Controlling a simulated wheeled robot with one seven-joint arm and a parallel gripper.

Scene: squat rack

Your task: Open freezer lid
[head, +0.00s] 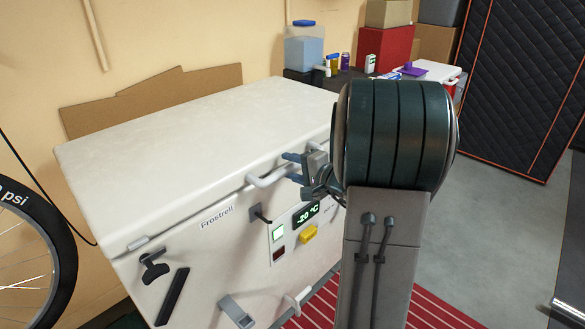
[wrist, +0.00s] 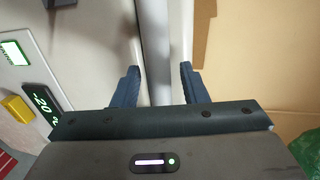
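The white chest freezer (head: 185,255) stands at the left and centre, with its lid (head: 200,125) down. A pale bar handle (head: 268,178) sticks out from the lid's front edge. My gripper (head: 292,167) is at the right part of this handle, its blue fingers pointing toward the freezer. Whether the fingers touch the handle I cannot tell. My arm hides the freezer's right front.
A display reading -20 °C (head: 307,214) and a yellow switch (head: 308,234) sit below the handle. A bicycle wheel (head: 62,250) stands at the left. Cardboard (head: 180,88) leans behind the freezer.

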